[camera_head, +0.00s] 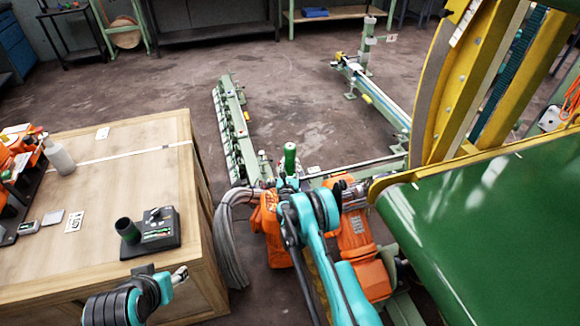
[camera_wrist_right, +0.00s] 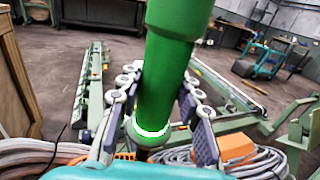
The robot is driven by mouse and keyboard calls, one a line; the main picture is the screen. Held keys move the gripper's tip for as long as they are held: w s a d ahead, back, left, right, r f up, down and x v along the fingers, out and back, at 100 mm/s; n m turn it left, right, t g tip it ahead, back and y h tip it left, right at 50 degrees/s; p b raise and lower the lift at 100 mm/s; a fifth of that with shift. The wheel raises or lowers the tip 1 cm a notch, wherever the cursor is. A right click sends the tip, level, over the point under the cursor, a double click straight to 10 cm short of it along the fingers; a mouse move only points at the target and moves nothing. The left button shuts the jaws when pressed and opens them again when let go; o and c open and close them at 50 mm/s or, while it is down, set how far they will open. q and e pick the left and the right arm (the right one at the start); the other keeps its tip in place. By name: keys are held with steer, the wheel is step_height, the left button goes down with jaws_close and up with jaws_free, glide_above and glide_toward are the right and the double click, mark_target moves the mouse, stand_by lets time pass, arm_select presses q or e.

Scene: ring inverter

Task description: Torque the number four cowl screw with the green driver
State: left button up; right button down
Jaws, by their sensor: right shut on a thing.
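The green driver (camera_head: 290,157) stands roughly upright in my right gripper (camera_head: 289,180), above the orange motor housing. In the right wrist view, the fingers of my right gripper (camera_wrist_right: 160,90) close on the driver's green handle (camera_wrist_right: 172,55) from both sides. An orange housing (camera_head: 356,248) lies beside and below my right arm. I cannot make out the number four cowl screw or its number. My left gripper (camera_head: 180,274) is at the lower left, over the near edge of the bench; its finger opening is too small to judge.
The wooden bench (camera_head: 110,185) at left bears a black stand (camera_head: 155,238) with a dark green cup, a white bottle (camera_head: 60,157) and cards. Grey cables (camera_head: 231,240) hang beside it. A large green panel (camera_head: 490,230) and yellow frame block the right.

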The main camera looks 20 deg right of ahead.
mark_target(289, 161)
steer(key=shift+r+p, duration=0.6)
steer(key=shift+r, duration=1.15)
